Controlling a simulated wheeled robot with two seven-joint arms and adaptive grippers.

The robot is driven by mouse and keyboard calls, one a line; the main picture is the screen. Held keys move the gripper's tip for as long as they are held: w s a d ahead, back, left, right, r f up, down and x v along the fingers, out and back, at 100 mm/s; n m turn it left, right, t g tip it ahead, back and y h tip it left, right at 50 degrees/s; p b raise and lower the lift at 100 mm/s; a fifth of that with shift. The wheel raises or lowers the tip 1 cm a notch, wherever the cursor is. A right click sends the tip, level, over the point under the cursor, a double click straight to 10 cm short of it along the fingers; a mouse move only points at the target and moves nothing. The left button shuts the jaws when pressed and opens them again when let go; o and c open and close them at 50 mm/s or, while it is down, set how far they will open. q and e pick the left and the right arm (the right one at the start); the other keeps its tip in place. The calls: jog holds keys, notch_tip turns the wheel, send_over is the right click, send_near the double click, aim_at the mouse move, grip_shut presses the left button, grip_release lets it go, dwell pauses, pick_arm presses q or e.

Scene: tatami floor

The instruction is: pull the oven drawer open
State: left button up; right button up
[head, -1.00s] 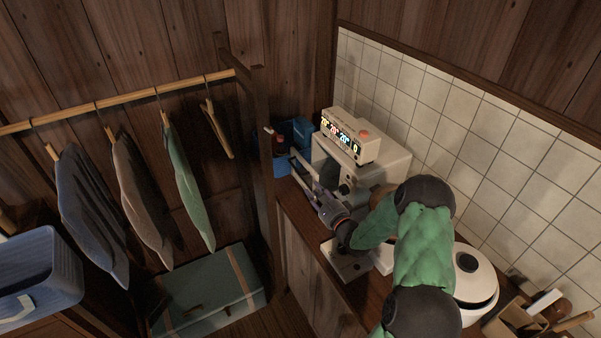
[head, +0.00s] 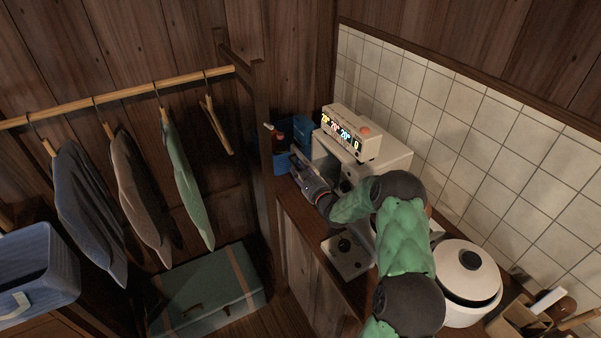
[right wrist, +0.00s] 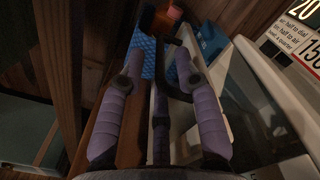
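The white oven (head: 397,164) stands on the counter against the tiled wall. Its front shows a dark opening, and a pale frame edge stands out in front of it, largely hidden by my right gripper (head: 301,168). In the right wrist view the two purple fingers of my right gripper (right wrist: 160,62) are spread apart. A dark bar (right wrist: 161,125) and a pale strip lie between them. I cannot tell whether the fingers touch either one. The oven's pale side (right wrist: 255,85) is to the right. My left gripper is not in view.
A display box (head: 347,133) sits on the oven. A blue crate (head: 289,148) with a bottle stands behind the gripper. A control plate (head: 347,255) and a rice cooker (head: 462,285) are nearer on the counter. A wooden post (head: 262,150) borders its left.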

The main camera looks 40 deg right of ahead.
grip_shut()
jog(key=shift+w+a, duration=0.2)
jog(key=shift+a, duration=2.05)
grip_release()
jog(key=shift+d+f, duration=0.1)
jog(key=s+a, duration=0.1)
jog(key=s, duration=1.1)
jog(key=shift+a, duration=0.15)
